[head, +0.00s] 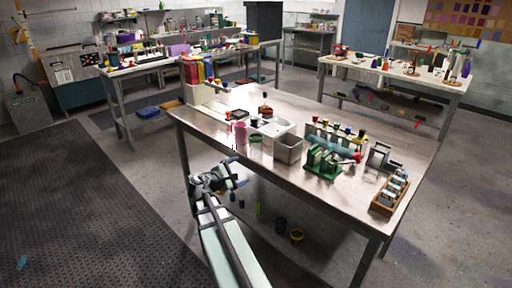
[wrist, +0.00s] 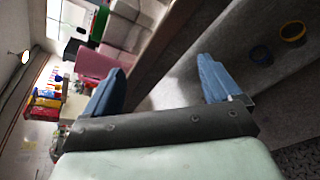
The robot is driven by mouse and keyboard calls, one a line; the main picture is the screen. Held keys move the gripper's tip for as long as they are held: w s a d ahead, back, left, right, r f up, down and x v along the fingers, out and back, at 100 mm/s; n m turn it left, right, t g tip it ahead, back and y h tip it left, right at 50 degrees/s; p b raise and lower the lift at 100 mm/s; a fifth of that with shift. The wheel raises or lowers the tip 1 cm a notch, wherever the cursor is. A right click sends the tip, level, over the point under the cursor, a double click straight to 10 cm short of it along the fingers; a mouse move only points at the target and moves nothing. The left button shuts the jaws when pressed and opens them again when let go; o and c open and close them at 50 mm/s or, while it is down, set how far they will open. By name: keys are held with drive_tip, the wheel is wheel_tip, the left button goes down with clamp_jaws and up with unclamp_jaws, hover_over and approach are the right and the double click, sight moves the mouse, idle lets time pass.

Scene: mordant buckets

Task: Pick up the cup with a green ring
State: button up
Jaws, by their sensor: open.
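My gripper (head: 238,172) is open and empty, in front of the steel table's near left edge and low beside it. Its two blue fingers stand wide apart in the wrist view (wrist: 161,72). I cannot make out a green ring on any cup. A pink cup-like vessel (head: 240,133) stands on the table near that edge, above and beyond my gripper. A pink shape also shows in the wrist view (wrist: 97,62), partly hidden by the left finger. On the low shelf are a dark vessel with a blue rim (head: 281,224) and one with a yellow rim (head: 296,235).
The steel table (head: 225,110) carries a grey bin (head: 288,149), a white tray (head: 277,127), a green device (head: 322,160), a rack of coloured bottles (head: 335,133) and a wooden crate (head: 389,197). The table edge is close to my gripper.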

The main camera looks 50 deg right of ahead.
sight(252, 148)
drive_tip(key=w+d+r+n, duration=0.1)
drive_tip(key=d+n, duration=0.2)
drive_tip(key=w+d+r+n+t+h, duration=0.1)
drive_tip(key=d+n, duration=0.2)
drive_tip(key=n, duration=0.1)
drive_tip(key=w+d+r+n+h, duration=0.1)
drive_tip(key=d+n, duration=0.2)
drive_tip(key=shift+w+r+t, duration=0.25)
drive_tip(key=shift+t, duration=0.05)
drive_tip(key=shift+f+x, duration=0.2)
drive_tip(key=shift+x, duration=2.3)
drive_tip(key=shift+w, duration=0.1)
drive_tip(key=shift+c, duration=0.5)
drive_tip(key=c, duration=1.1)
drive_tip(key=shift+r, duration=0.15)
drive_tip(key=shift+c, duration=0.2)
